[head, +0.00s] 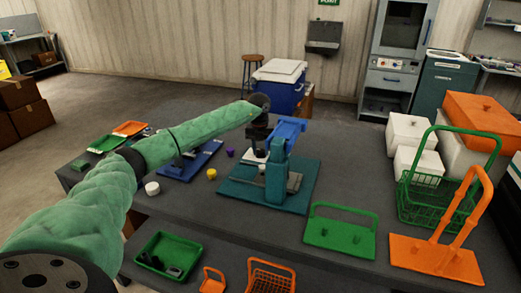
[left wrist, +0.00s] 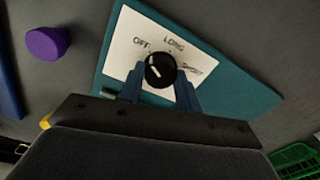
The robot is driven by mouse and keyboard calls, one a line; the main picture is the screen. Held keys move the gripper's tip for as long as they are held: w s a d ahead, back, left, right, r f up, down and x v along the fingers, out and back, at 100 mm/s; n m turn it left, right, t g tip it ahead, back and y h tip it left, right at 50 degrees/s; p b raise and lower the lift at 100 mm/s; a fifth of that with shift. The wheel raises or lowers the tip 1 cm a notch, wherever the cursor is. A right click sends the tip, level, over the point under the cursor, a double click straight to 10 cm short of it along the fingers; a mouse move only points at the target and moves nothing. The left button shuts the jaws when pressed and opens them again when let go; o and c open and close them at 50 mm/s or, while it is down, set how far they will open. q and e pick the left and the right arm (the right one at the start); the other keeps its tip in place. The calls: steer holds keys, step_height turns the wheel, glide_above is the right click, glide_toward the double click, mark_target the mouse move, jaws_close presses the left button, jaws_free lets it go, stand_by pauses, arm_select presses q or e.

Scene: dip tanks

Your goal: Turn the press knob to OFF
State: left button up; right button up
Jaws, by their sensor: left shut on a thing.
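The press (head: 276,170) is a teal stand with a blue top part on a teal base on the table. In the left wrist view its white dial plate (left wrist: 122,48) reads OFF, LONG and SHORT around a round black knob (left wrist: 163,62). The knob's white mark sits left of its middle and slants up and left, roughly toward OFF. My left gripper (head: 260,150) reaches down at the press's front left. Its blue fingers (left wrist: 160,86) are shut on the knob, one on each side. My right gripper is in neither view.
A purple piece (left wrist: 47,43) and a yellow piece (head: 212,174) lie left of the press. A green rack (head: 340,236), an orange rack (head: 420,258) and a green basket (head: 424,207) stand to the right. White boxes (head: 408,134) are behind them.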

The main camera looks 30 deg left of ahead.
mark_target(260, 150)
arm_select(q)
steer(key=shift+r, duration=0.15)
steer(key=o, duration=1)
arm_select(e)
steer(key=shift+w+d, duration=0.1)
arm_select(q)
step_height(260, 150, up, 6)
steer(key=shift+a+r+b, duration=0.15)
steer(key=shift+r+b, duration=0.1)
steer(key=shift+b, duration=0.65)
steer(key=shift+r, duration=0.6)
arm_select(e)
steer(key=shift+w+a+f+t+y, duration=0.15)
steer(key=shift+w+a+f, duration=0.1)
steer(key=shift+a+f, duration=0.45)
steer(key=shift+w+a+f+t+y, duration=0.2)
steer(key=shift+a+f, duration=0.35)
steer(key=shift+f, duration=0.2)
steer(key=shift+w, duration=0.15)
